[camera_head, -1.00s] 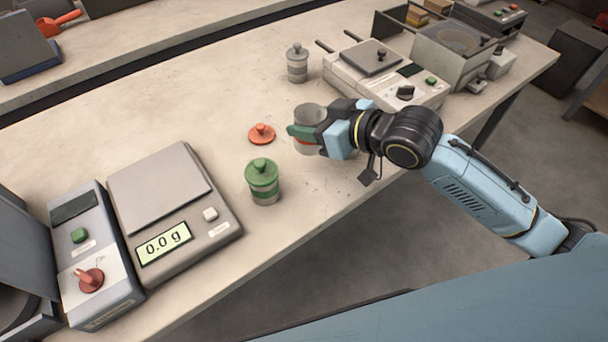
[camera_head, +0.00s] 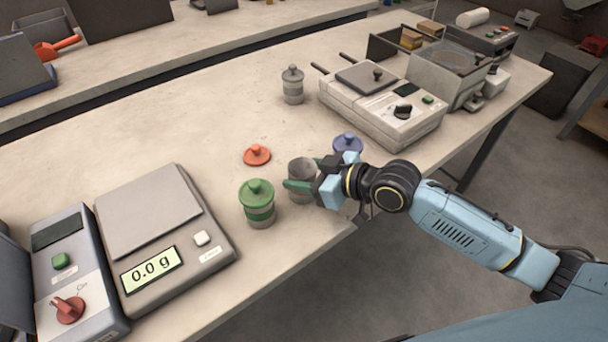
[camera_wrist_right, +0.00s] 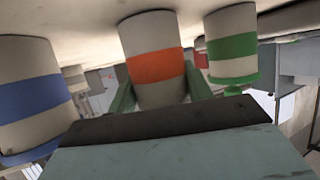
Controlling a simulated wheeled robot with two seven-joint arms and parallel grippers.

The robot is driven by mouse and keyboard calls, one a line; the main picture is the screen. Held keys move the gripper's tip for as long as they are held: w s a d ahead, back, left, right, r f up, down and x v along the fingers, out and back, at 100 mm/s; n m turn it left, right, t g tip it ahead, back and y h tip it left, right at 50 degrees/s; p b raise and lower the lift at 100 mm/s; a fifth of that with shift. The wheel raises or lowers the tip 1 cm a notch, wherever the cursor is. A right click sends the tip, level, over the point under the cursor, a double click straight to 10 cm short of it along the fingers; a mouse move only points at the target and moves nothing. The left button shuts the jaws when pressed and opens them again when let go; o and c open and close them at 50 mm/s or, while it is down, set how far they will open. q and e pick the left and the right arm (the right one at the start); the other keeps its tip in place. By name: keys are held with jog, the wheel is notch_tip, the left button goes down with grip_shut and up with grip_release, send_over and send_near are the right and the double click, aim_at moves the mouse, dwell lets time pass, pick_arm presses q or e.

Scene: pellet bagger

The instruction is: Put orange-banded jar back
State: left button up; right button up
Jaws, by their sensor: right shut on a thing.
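The orange-banded jar (camera_head: 302,170) is grey-white and lidless at the top, near the table's front edge. My right gripper (camera_head: 310,188) is shut on it from the right, with green fingers on its sides. In the right wrist view the orange band of the jar (camera_wrist_right: 156,65) shows between the fingers. An orange knobbed lid (camera_head: 257,155) lies on the table to its left. The green-banded jar (camera_head: 258,205) with a green lid stands just left of it. A blue-lidded jar (camera_head: 347,143) stands behind right, partly hidden by my gripper. I cannot tell whether the held jar touches the table. My left gripper is out of view.
A scale (camera_head: 165,240) reading 0.0 g and a control box (camera_head: 75,275) stand at the left. A grey-lidded jar (camera_head: 292,88) stands farther back, beside a heat-sealer-like machine (camera_head: 385,105). The middle-left tabletop is clear.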

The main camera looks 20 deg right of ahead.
jog(key=shift+r, duration=0.1)
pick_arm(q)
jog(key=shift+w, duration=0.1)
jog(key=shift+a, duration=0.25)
pick_arm(e)
jog(key=o, duration=1.3)
jog(key=shift+f, duration=0.2)
jog(key=shift+c, duration=0.2)
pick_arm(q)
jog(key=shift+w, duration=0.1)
pick_arm(e)
jog(key=shift+r, duration=0.15)
jog(key=shift+s+d+r, duration=0.1)
jog(key=shift+s+d, duration=0.05)
jog(key=shift+d, duration=0.05)
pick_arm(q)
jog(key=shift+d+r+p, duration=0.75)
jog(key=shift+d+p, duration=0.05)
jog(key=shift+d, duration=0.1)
pick_arm(e)
jog(key=v, duration=1.1)
jog(key=shift+s, duration=0.2)
